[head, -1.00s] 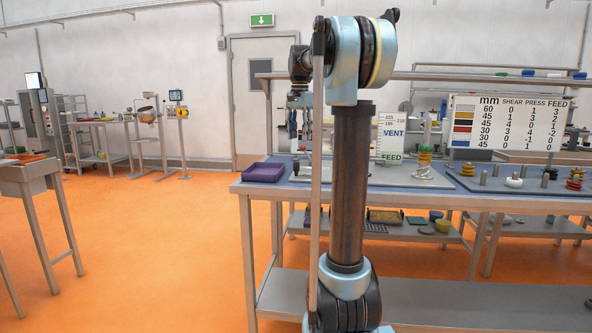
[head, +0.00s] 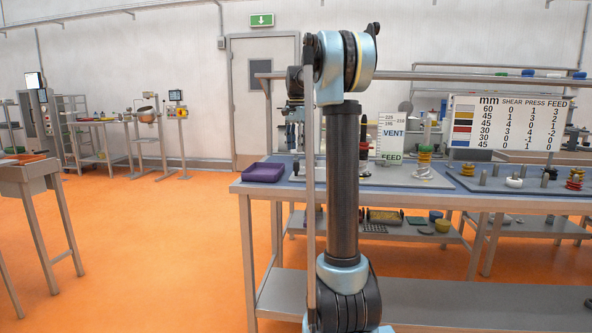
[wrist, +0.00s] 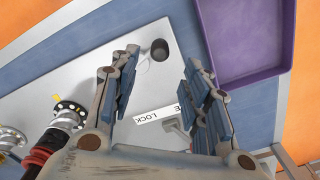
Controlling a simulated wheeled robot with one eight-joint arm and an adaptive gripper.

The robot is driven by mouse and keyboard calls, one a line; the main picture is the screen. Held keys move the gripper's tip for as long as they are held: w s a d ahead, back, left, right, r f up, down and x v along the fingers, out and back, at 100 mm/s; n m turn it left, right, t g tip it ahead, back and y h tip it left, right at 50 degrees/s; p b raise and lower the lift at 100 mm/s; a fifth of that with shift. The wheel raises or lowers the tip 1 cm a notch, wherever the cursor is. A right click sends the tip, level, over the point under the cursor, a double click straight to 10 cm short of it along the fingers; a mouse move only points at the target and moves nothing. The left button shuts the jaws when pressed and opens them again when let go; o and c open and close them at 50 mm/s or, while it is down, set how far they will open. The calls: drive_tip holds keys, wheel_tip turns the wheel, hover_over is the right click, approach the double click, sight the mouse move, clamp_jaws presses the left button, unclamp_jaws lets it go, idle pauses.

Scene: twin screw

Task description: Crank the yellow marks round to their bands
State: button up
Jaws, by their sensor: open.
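My gripper (wrist: 155,90) is open and empty above a pale plate (wrist: 90,75), its fingers well apart. It shows small in the head view (head: 293,118), partly behind my arm. Between the fingers, in the wrist view, are a short dark knob (wrist: 160,49) and a white label (wrist: 158,114) reading partly "LOCK". At the lower left stand a dark, pale-rimmed round part (wrist: 68,115) with a small yellow mark (wrist: 56,97), and a red and black part (wrist: 48,148). I cannot make out the bands.
A purple tray (head: 264,172) lies on the table's left end, right of my gripper in the wrist view (wrist: 245,38). A red, yellow and green stack (head: 424,163) stands farther right. A number board (head: 507,122) stands behind. The orange floor at left has free room.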

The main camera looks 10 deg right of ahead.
sight(297, 166)
wheel_tip(297, 166, down, 10)
drive_tip(key=shift+r, duration=0.25)
drive_tip(key=shift+c, duration=0.3)
clamp_jaws()
